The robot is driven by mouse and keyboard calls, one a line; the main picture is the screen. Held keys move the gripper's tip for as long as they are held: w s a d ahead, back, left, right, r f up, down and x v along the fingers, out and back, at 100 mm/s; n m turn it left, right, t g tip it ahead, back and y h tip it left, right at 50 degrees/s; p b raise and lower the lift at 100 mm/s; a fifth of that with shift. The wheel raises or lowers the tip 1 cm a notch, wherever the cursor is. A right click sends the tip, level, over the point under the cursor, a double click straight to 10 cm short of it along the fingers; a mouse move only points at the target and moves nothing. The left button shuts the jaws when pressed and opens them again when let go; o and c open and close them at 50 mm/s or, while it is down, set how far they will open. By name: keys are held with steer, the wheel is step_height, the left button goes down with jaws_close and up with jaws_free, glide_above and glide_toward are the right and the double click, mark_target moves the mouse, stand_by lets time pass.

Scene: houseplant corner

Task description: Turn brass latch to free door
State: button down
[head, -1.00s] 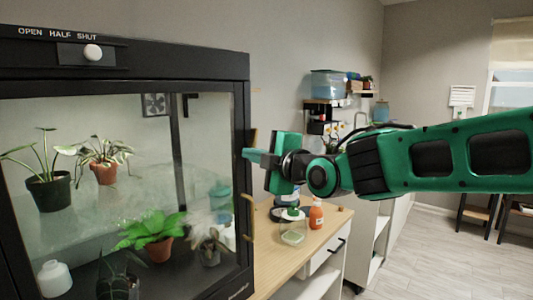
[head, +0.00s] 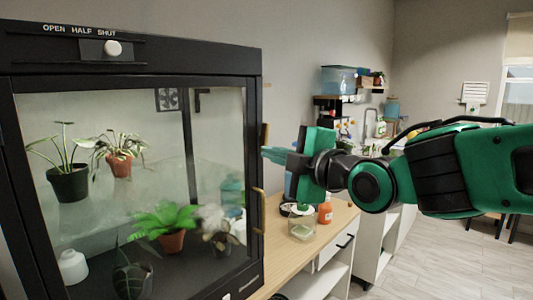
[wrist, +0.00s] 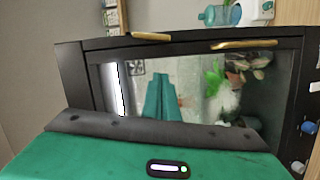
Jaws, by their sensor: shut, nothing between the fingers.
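The brass latch (head: 265,131) stands roughly upright at the right edge of the black glass-fronted cabinet (head: 150,62). In the wrist view the latch (wrist: 150,36) lies along the door's edge, near the longer brass handle (wrist: 245,44). The handle also shows lower on the door in the head view (head: 260,208). The glass door (head: 95,225) looks closed. My gripper (head: 268,154) is shut and empty, its tips beside the door's right edge, just below the latch. Its teal fingers (wrist: 160,92) show in front of the glass in the wrist view. I cannot tell whether they touch anything.
Potted plants stand inside the cabinet, including a green fern-like one (head: 165,218). A white slider knob (head: 113,48) sits under the OPEN HALF SHUT label. Right of the cabinet, a wooden counter (head: 285,262) holds an orange bottle (head: 325,214) and a clear tub (head: 302,229).

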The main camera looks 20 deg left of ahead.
steer(key=shift+v, duration=1)
steer(key=shift+w, duration=0.1)
